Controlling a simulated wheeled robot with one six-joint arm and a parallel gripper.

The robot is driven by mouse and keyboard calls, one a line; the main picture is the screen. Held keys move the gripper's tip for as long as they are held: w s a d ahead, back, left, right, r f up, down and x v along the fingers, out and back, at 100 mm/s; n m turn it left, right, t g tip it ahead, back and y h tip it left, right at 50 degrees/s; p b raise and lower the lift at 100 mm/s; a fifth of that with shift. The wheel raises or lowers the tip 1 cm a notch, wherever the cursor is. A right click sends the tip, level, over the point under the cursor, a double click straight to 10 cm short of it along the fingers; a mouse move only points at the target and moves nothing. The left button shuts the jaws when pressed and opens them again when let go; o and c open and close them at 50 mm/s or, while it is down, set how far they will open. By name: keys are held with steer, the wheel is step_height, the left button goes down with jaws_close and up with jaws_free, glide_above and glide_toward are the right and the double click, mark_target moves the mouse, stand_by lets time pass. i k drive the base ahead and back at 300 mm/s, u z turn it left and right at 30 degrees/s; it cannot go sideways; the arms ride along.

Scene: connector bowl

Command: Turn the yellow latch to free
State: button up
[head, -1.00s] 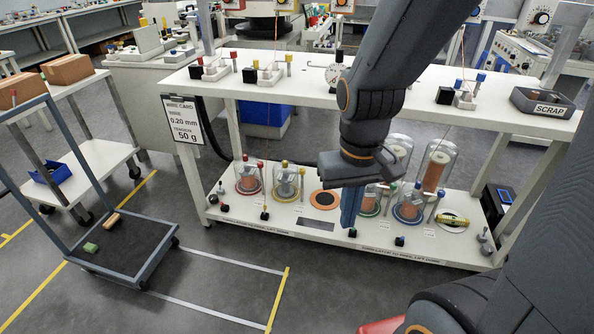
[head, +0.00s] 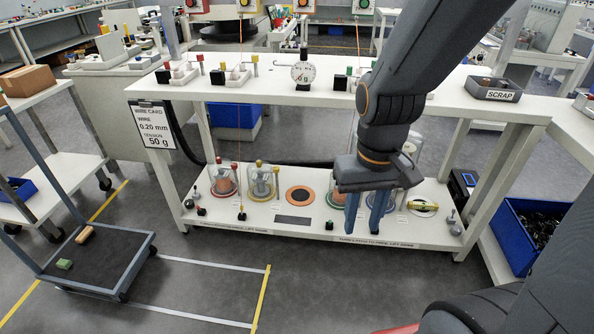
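The yellow-marked glass dome (head: 262,183) stands on the lower shelf, with a yellow knob on top and a yellow ring at its base. The yellow latch is too small to make out clearly beside it. My gripper (head: 366,225) points down well to the right of this dome, in front of the green and blue stations. Its two blue fingers show apart with nothing seen between them. The gripper partly hides the domes behind it.
A red-marked dome (head: 223,181) stands left of the yellow one. An empty orange-ringed seat (head: 299,196) lies between the yellow dome and my gripper.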

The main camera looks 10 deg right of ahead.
mark_target(276, 170)
steer(key=z, duration=0.85)
steer(key=k, duration=1.1)
steer(key=z, duration=0.9)
steer(key=i, duration=0.9)
steer(key=u, duration=0.55)
steer(key=i, duration=0.9)
steer(key=u, duration=1.45)
steer(key=i, duration=0.4)
steer(key=u, duration=0.35)
